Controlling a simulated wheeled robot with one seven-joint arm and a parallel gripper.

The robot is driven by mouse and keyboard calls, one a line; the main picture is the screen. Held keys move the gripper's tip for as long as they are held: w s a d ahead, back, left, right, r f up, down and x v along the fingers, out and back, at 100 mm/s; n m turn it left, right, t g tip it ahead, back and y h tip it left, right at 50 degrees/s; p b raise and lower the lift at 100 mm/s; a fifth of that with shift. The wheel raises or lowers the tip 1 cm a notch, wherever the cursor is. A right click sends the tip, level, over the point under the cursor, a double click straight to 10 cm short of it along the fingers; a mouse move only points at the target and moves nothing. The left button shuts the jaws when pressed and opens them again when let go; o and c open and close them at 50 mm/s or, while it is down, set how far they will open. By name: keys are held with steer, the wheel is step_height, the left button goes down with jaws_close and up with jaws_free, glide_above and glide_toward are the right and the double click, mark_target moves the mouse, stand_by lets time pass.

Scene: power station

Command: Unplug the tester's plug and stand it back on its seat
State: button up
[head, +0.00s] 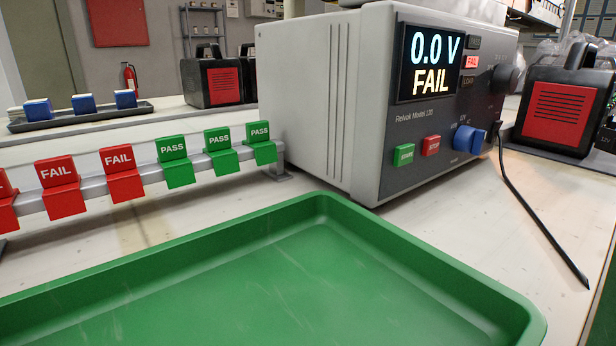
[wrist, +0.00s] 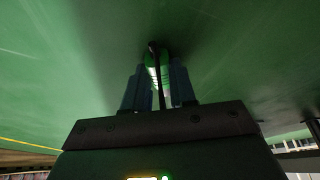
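The tester (head: 330,100) is a grey box on the bench in the head view, its screen reading 0.0 V and FAIL. A blue piece (head: 468,139), either plug or knob, sits on its lower front panel. A black lead (head: 530,205) leaves the panel's right side and slants down to the bench's right edge. I cannot make out a separate seat. My gripper (wrist: 160,75) shows only in the wrist view. Its dark blue fingers stand apart, with a thin dark strand and something pale green between them. I cannot tell whether they grip it. A green surface lies beyond.
An empty green tray (head: 400,228) fills the front of the bench. Red FAIL and green PASS tags hang on a rail (head: 205,160) left of the tester. A red-and-black case (head: 562,107) stands right. Blue blocks sit in a dark tray (head: 80,116) at back left.

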jaws_close()
steer(key=shift+r, duration=0.15)
steer(key=shift+r+p, duration=2.7)
steer(key=shift+r, duration=0.2)
step_height(320, 180, up, 5)
steer(key=p, duration=0.4)
